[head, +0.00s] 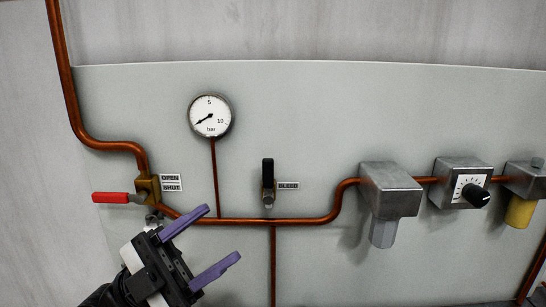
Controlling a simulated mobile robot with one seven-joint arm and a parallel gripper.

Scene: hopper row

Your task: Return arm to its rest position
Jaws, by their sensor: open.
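My gripper (212,241) is at the lower left in the head view. Its two purple fingers are spread apart with nothing between them. The valve's red handle (116,198) lies level, pointing left. Whether the gripper touches the panel or pipe cannot be told.
A pressure gauge (210,116) sits above the pipe. A bleed valve with a black lever (267,172) is in the middle. A metal filter housing (391,190), a dial box with a black knob (475,195) and a yellow-bowled unit (520,211) stick out at right.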

